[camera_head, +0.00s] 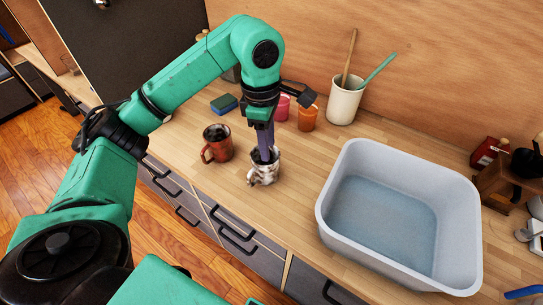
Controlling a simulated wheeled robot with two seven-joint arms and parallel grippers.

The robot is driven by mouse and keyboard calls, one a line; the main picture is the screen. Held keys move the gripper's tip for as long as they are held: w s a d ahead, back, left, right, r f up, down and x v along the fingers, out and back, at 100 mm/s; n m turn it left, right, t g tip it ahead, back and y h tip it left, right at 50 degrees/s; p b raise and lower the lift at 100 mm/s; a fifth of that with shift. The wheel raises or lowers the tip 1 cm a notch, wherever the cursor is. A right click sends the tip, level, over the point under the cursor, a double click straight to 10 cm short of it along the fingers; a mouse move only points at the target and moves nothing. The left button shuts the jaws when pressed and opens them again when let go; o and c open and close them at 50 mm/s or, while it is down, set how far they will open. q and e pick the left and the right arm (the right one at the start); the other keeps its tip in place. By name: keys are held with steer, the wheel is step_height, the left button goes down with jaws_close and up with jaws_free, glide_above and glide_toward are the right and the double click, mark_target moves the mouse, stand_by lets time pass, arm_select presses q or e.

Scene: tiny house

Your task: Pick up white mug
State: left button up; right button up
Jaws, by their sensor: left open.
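A white mug (264,174) with dark markings stands upright on the wooden counter, its handle toward the front left. My left gripper (265,152) points down from above, with its purple fingers at the mug's mouth. The fingers hide part of the rim and the inside. The gripper is open; whether a finger touches the mug wall I cannot tell. My right gripper is not in view.
A red-brown mug (217,145) stands close at the left. A pink cup (282,107), an orange cup (307,118) and a white utensil holder (344,101) stand behind. A large grey basin (330,197) fills the right. A sponge (224,104) lies at the back left.

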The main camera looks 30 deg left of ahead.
mark_target(264, 184)
arm_select(q)
steer(key=shift+y, duration=0.3)
steer(key=f+p, duration=0.1)
steer(key=f, duration=0.3)
steer(key=a+f+p, duration=0.1)
steer(key=f, duration=0.4)
steer(key=f+p, duration=0.2)
steer(key=f, duration=0.2)
steer(key=shift+s+a+f, duration=0.1)
steer(key=shift+a+f, duration=0.05)
steer(key=shift+f, duration=0.3)
jaws_close()
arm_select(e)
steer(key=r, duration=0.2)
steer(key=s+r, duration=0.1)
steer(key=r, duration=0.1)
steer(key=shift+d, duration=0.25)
